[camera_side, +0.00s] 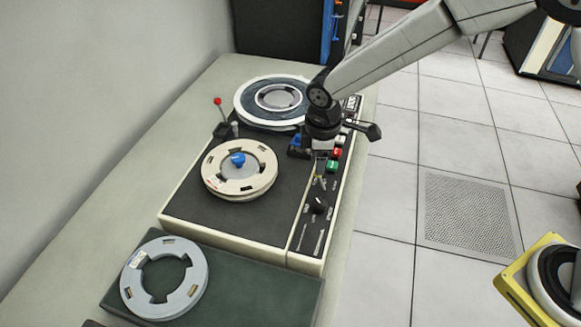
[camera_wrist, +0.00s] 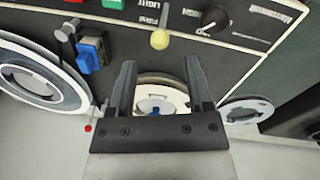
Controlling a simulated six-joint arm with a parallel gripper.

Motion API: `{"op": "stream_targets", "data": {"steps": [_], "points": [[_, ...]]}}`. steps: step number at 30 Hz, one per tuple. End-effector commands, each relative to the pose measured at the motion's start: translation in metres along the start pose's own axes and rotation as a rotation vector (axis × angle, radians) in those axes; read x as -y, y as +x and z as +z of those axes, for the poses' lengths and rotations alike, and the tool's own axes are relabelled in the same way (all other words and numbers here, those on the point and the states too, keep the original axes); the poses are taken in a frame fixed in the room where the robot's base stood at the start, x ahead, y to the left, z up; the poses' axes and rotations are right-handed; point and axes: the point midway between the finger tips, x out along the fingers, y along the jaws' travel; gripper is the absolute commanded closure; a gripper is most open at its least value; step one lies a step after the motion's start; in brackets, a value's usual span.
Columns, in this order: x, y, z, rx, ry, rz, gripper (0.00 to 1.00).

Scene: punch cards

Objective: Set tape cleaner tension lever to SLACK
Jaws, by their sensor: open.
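A tension lever with a yellow ball knob stands on the cleaner's black control strip. In the wrist view its knob (camera_wrist: 160,39) is beside printed words that look like FIRM and LIGHT; I cannot read a SLACK mark or tell its exact setting. In the side view a small yellow knob (camera_side: 319,179) shows just below my gripper (camera_side: 312,156). In the wrist view my gripper (camera_wrist: 160,62) is open and empty, its fingers apart, with the yellow knob beyond the tips and roughly centred between them. The tape cleaner (camera_side: 185,222) is a cream box with a black top.
A black rotary knob (camera_wrist: 214,19), a red button (camera_side: 335,153) and a green button (camera_side: 333,165) share the strip. A blue block (camera_wrist: 90,52) stands close by. Reels (camera_side: 240,185) and a red-tipped lever (camera_side: 217,101) are on the deck. Another reel (camera_side: 192,288) lies in front.

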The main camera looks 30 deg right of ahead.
Motion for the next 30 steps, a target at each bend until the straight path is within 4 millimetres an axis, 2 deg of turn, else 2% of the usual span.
{"op": "stream_targets", "data": {"steps": [8, 22, 30], "points": [[0.0, 0.015, 0.001, 0.002, 0.003, -0.002, 0.34], [0.0, 0.065, 0.001, 0.001, 0.003, -0.002, 0.34], [0.0, 0.077, 0.001, 0.0, 0.003, -0.001, 0.34]]}}
